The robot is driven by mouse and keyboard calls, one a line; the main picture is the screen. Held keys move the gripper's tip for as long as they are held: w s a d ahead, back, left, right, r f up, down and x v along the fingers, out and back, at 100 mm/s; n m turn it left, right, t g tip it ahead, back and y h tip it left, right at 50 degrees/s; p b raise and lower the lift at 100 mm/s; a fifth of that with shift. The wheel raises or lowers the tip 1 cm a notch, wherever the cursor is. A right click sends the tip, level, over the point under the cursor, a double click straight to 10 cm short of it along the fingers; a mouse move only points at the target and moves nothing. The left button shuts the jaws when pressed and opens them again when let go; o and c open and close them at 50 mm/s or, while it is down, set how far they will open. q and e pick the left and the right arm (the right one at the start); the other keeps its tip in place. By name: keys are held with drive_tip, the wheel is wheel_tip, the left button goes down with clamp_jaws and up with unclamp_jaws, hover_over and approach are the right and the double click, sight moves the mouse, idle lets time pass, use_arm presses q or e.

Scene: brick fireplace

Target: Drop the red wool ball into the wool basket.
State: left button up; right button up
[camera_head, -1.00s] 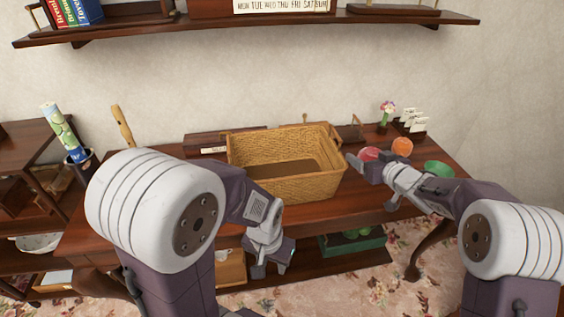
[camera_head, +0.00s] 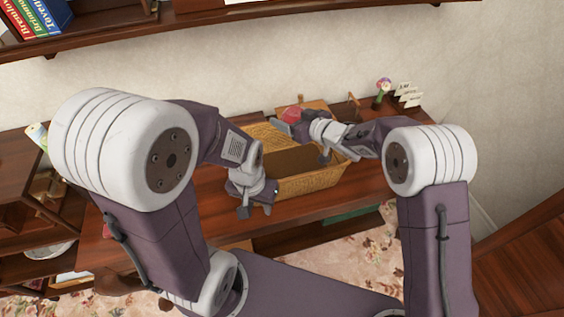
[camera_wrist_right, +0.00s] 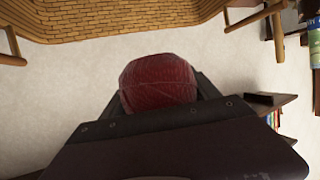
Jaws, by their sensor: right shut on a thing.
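The red wool ball (camera_head: 292,114) is held in my right gripper (camera_head: 297,122), over the far part of the wool basket. In the right wrist view the ball (camera_wrist_right: 158,82) sits between the fingers, and the woven basket (camera_wrist_right: 110,18) fills the upper left. In the head view the tan wicker basket (camera_head: 312,184) stands on the wooden table, open at the top and partly covered by both arms. My left gripper (camera_head: 255,208) is low in front of the basket's near left side, with no held thing visible; its finger gap is unclear.
A pink flower in a small pot (camera_head: 383,92) and white cards (camera_head: 407,95) stand at the table's back right. A wooden shelf (camera_head: 250,20) with books runs above. A dark side shelf (camera_head: 20,185) is at the left. My right arm covers the table's right part.

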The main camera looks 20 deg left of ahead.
wheel_tip(320, 180, down, 6)
drive_tip(key=b, duration=0.5)
drive_tip(key=shift+w+a, duration=0.25)
drive_tip(key=o, duration=1.4)
drive_tip(key=shift+a, duration=0.1)
drive_tip(key=v, duration=0.9)
